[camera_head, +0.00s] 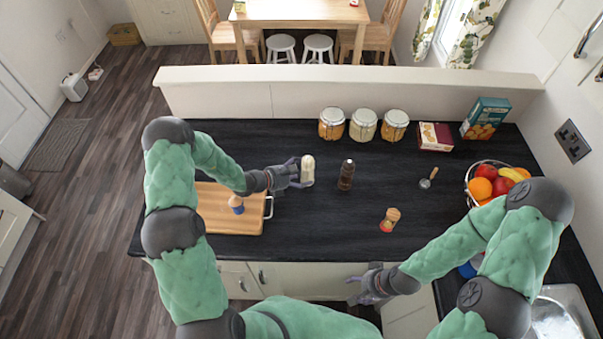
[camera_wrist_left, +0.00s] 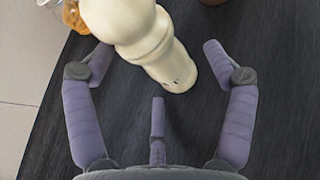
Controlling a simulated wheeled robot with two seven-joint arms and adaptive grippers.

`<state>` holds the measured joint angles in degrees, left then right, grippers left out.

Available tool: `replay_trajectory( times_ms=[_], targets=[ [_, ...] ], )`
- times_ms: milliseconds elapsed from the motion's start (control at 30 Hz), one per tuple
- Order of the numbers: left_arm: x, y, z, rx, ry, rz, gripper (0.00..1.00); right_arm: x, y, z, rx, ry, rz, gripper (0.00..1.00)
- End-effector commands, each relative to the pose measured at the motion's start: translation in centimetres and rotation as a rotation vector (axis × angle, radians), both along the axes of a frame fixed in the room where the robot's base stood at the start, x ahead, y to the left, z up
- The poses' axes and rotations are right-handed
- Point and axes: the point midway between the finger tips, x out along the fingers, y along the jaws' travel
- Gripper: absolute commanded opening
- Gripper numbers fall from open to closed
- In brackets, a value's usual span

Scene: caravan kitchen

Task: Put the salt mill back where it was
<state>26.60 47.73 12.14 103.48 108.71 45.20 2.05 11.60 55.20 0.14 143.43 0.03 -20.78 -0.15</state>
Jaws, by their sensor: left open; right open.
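The cream-white salt mill (camera_head: 307,168) stands upright on the dark worktop (camera_head: 300,225), just left of a dark brown pepper mill (camera_head: 346,175). My left gripper (camera_head: 293,172) is open at the left side of the salt mill. In the left wrist view the salt mill (camera_wrist_left: 150,35) is between and slightly beyond the spread fingertips, and no finger clearly touches it. Its far end is cut off by the picture's edge there. My right gripper (camera_head: 367,290) is open and empty, low in front of the counter's front edge, far from the mills.
Several jars (camera_head: 363,124) and boxes (camera_head: 435,137) line the back. A small red-based wooden item (camera_head: 390,219), a metal utensil (camera_head: 429,178) and a fruit basket (camera_head: 492,180) are to the right.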

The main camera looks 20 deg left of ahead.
Motion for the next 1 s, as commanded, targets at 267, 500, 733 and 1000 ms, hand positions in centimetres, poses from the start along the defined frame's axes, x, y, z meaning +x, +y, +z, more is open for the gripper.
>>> replay_trajectory(
  times_ms=[267,500,733,1000],
  targets=[
    [-3.5,3.2,2.2,0.001,0.001,0.004,0.84,0.0,0.0,-0.2,0.000,0.000,0.000,0.65],
    [-6.3,5.7,4.0,0.000,0.000,0.003,0.84,0.0,0.0,-0.2,0.000,0.000,0.000,0.65],
    [-7.6,6.7,4.8,-0.001,0.001,0.002,0.84,0.0,0.0,-0.2,0.000,0.000,0.000,0.65],
    [-7.7,6.8,4.8,-0.001,0.002,0.000,0.84,0.0,0.0,-0.2,0.000,0.000,0.000,0.65]
  ],
)
